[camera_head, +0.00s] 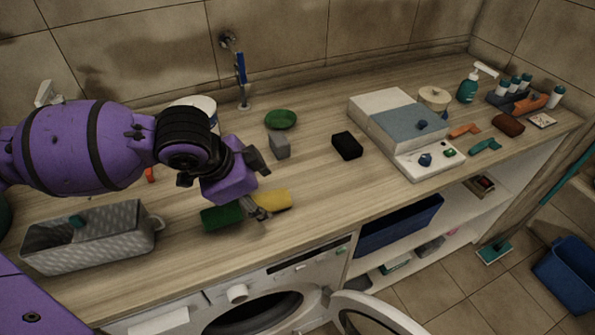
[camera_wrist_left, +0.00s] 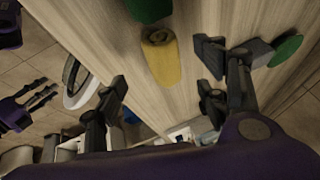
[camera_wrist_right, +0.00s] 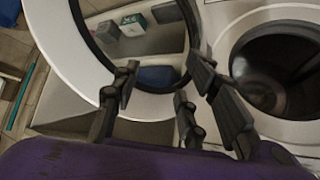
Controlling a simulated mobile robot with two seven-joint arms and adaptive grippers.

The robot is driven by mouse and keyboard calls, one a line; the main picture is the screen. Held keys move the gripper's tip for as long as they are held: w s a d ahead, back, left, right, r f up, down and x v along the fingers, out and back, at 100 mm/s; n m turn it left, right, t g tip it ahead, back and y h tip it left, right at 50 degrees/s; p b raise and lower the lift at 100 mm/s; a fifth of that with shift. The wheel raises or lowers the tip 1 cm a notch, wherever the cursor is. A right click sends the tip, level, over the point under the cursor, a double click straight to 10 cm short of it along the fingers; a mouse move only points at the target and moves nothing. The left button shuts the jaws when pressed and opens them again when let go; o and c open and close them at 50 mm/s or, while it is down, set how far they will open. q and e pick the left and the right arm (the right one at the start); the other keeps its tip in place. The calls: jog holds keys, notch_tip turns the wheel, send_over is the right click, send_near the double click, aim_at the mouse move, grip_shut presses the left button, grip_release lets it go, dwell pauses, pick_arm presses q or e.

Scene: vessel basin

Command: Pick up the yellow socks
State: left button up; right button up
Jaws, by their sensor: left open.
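The yellow socks (camera_head: 271,200) are a rolled bundle lying on the wooden counter near its front edge. In the left wrist view the yellow roll (camera_wrist_left: 161,60) lies just beyond the gap between my fingers. My left gripper (camera_head: 262,186) is open and empty, over the counter close to the socks. In the left wrist view its fingers (camera_wrist_left: 163,88) stand wide apart, with the roll not between their tips. My right gripper (camera_wrist_right: 158,82) is open and empty in front of the washing machine; it is outside the head view.
A dark green roll (camera_head: 221,217) lies directly left of the socks. A grey block (camera_head: 279,146), green dish (camera_head: 281,119) and black block (camera_head: 347,146) stand behind. A grey basket (camera_head: 120,239) stands at left. The washing machine door (camera_head: 376,312) is open below the counter.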

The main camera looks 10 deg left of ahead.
aim_at(266, 196)
pick_arm(q)
jog(key=x, duration=0.6)
jog(key=shift+w+r, duration=0.2)
jog(key=shift+w, duration=0.2)
jog(key=shift+a, duration=0.1)
jog(key=c, duration=1.1)
